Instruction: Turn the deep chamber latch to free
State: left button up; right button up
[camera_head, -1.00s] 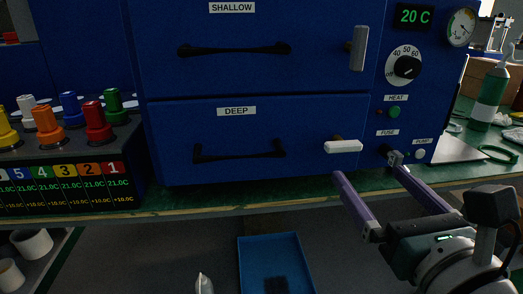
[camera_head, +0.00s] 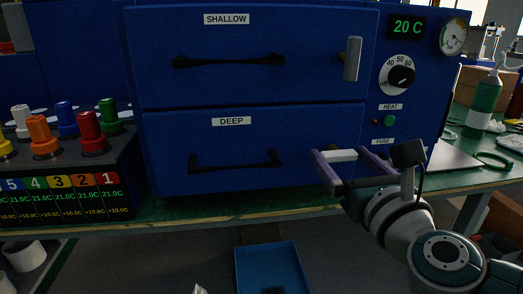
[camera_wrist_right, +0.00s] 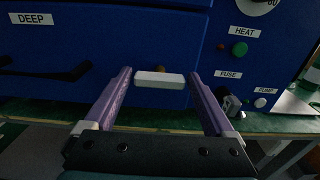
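The deep chamber latch is a white bar (camera_head: 341,155) lying horizontal at the right edge of the lower blue door, beside the DEEP label (camera_head: 231,121). It also shows in the right wrist view (camera_wrist_right: 160,79), with a brass pivot just above it. My right gripper (camera_head: 340,158) is open, its two purple fingers pointing at the door. In the right wrist view the fingers (camera_wrist_right: 160,88) stand on either side of the latch, with a gap at each end and nothing held. The left gripper is not in view.
The shallow door's latch (camera_head: 352,59) stands upright above. The heat dial (camera_head: 400,77), green heat button (camera_head: 389,120) and a fuse fitting (camera_wrist_right: 230,104) are to the right. A bank of coloured knobs (camera_head: 88,133) stands left. A blue tray (camera_head: 268,268) is below the bench.

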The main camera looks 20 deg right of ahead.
jog(key=c, duration=1)
jog(key=shift+n, duration=0.4)
jog(key=n+p, duration=0.1)
jog(key=n, duration=0.2)
jog(key=shift+a+n, duration=0.1)
jog(key=shift+n, duration=0.2)
jog(key=n+p, duration=0.1)
jog(key=n, duration=0.3)
jog(key=shift+n, duration=0.3)
jog(key=n+p, duration=0.1)
jog(key=n, duration=0.3)
jog(key=shift+a+f+n+p, duration=0.15)
jog(key=shift+n+p, duration=0.25)
jog(key=shift+n, duration=2.1)
